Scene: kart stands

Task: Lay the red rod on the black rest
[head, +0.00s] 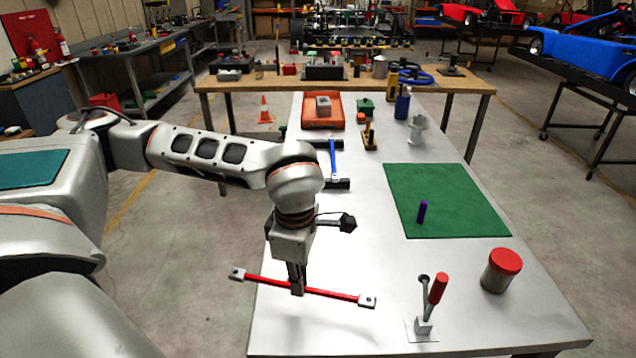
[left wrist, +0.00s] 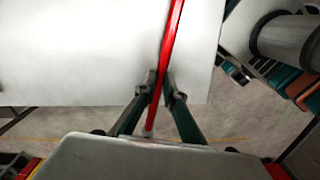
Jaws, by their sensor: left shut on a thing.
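The red rod (head: 330,293) has a pale square end piece with a hole at each end. My left gripper (head: 297,287) is shut on it near its middle and points down. The rod is over the table's near left edge, its left end out past the edge. In the left wrist view the red rod (left wrist: 173,38) runs between the two fingers (left wrist: 160,92). The black rest (head: 338,184) shows as dark bars farther back on the left of the table. A blue rod (head: 333,160) lies across them. My right gripper is not in view.
A red-handled toggle clamp (head: 437,290) and a red-lidded can (head: 501,270) stand at the near right. A green mat (head: 450,195) bears a purple peg (head: 421,212). An orange tray (head: 308,122), a wooden stand (head: 370,139) and a blue bottle (head: 402,106) stand farther back. The table's middle is clear.

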